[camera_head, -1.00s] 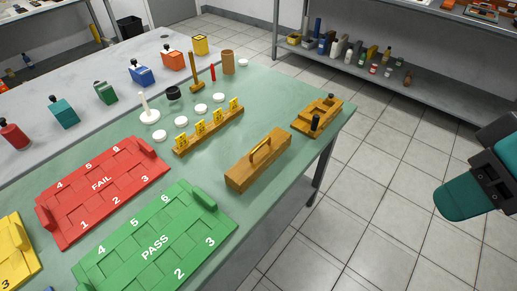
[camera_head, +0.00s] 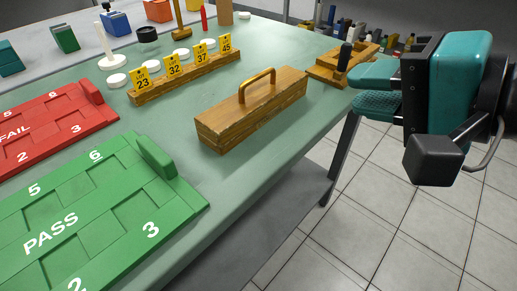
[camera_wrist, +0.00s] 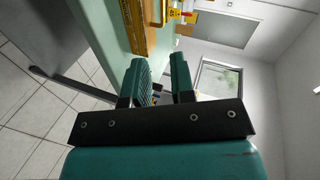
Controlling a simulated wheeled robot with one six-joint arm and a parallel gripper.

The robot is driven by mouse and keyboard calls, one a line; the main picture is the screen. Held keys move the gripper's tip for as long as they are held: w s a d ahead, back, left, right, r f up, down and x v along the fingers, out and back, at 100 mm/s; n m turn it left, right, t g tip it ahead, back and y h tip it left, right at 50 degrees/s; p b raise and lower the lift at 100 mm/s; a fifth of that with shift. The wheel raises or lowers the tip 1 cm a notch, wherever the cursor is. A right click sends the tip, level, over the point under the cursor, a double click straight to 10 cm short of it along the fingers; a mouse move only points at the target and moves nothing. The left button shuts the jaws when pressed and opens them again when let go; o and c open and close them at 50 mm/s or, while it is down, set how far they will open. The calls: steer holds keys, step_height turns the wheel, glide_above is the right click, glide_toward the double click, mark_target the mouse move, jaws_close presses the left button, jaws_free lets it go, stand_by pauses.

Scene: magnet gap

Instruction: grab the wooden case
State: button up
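The wooden case (camera_head: 252,112) is a long brown box with an arched handle (camera_head: 257,85) on its lid. It sits on the green table top (camera_head: 205,160) near the right edge in the head view. My gripper (camera_head: 362,88) is to the right of the case, apart from it, beside the table's edge. Its two teal fingers are apart with nothing between them. In the wrist view the gripper (camera_wrist: 161,80) also shows a gap between its fingers, and a part of the wooden case (camera_wrist: 137,25) shows beyond them at the top.
A wooden block fixture (camera_head: 335,68) stands behind the case, close to my gripper. A wooden rack with yellow number tags (camera_head: 188,75) is to the case's left. The green PASS tray (camera_head: 110,215) and red FAIL tray (camera_head: 50,130) lie further left. Tiled floor is clear at right.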

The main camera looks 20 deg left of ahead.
step_height(320, 180, down, 3)
steer(key=a+m+t+y+b, duration=0.1)
steer(key=m+b, duration=0.1)
steer(key=b, duration=0.1)
steer(key=p, duration=1.6)
glide_toward(257, 80)
steer(key=shift+m+y, duration=0.3)
steer(key=x, duration=0.1)
steer(key=p+x, duration=0.2)
steer(key=x, duration=0.1)
steer(key=shift+a+r, duration=0.1)
steer(key=shift+r, duration=0.15)
steer(key=shift+w+a+f, duration=0.25)
steer(key=shift+a+f, duration=0.1)
steer(key=shift+a, duration=0.15)
steer(key=p+x, duration=0.3)
steer(key=x, duration=0.1)
steer(key=shift+a+p, duration=0.15)
steer(key=shift+p, duration=0.2)
steer(key=shift+w+a+f, duration=0.3)
steer(key=shift+a+f, duration=0.05)
jaws_close()
